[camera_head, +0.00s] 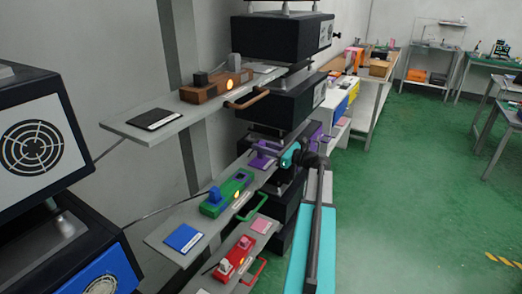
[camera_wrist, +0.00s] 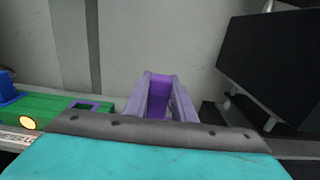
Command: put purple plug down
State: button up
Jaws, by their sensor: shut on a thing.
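My gripper (camera_wrist: 172,84) is shut on the purple plug (camera_wrist: 157,102), which shows between the two pale purple fingers in the wrist view. In the head view my gripper (camera_head: 268,147) reaches left over the middle shelf, and the plug cannot be made out clearly there. A purple pad (camera_head: 261,162) lies on that shelf below the gripper, partly hidden. The green block (camera_head: 222,199) stands nearer along the shelf, with a purple-rimmed socket (camera_head: 240,176). That socket also shows in the wrist view (camera_wrist: 88,105), left of the fingers and apart from them.
A blue plug (camera_head: 214,194) stands in the green block, with a green handle (camera_head: 254,206) beside it and a blue pad (camera_head: 183,238) nearer. A brown block (camera_head: 215,87) is on the shelf above, a red one (camera_head: 236,258) below. Black machines (camera_head: 281,102) crowd the far end.

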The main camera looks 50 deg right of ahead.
jog(key=shift+w+d+f, duration=0.15)
jog(key=shift+w+d, duration=1)
jog(key=shift+d, duration=0.05)
jog(key=shift+f+p, duration=0.55)
jog(key=shift+f, duration=1.2)
jog(key=shift+f, duration=0.15)
jog(key=o, duration=1.1)
jog(key=shift+c, duration=0.2)
jog(key=shift+s, duration=0.15)
